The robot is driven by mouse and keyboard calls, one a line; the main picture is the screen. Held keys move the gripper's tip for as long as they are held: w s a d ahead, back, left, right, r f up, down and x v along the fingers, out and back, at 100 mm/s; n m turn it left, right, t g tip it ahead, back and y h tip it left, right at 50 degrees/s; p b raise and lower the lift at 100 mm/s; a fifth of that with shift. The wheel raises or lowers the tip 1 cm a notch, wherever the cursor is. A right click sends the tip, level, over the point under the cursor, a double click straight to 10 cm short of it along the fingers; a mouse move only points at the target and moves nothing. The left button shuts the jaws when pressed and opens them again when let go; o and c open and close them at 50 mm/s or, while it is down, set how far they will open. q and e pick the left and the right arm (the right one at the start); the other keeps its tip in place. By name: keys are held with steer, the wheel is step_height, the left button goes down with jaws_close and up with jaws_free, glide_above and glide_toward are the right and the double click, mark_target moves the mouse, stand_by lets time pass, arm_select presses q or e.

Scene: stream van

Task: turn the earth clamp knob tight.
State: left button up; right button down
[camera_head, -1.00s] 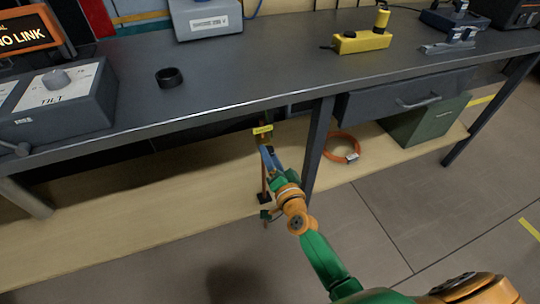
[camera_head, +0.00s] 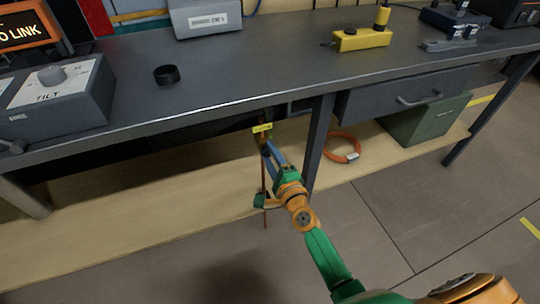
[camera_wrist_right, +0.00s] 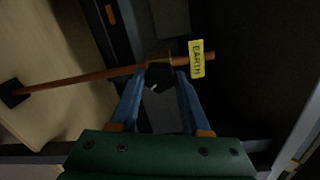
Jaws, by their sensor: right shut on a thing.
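The earth clamp knob (camera_wrist_right: 160,76) is a dark round knob with a small light mark, on a copper rod (camera_wrist_right: 85,82) in the right wrist view. A yellow EARTH tag (camera_wrist_right: 196,59) hangs beside it; the tag also shows in the head view (camera_head: 262,128). My right gripper (camera_wrist_right: 160,82) has its blue fingers on either side of the knob and is shut on it. In the head view my right gripper (camera_head: 268,150) reaches under the bench edge, just below the tag, and hides most of the knob. My left gripper is not in view.
The dark bench top (camera_head: 240,75) overhangs the rod, and a bench leg (camera_head: 318,145) stands just right of my gripper. A wooden lower shelf (camera_head: 120,225) lies below. An orange cable coil (camera_head: 342,147) and a green box (camera_head: 425,120) sit to the right.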

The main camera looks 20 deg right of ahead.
steer(key=m, duration=0.3)
steer(key=m+b, duration=0.1)
steer(key=m, duration=0.2)
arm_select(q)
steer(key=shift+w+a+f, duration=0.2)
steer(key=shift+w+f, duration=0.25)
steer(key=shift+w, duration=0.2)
arm_select(e)
steer(key=shift+m, duration=0.7)
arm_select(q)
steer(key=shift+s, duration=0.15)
arm_select(e)
steer(key=shift+c, duration=1.9)
jaws_free()
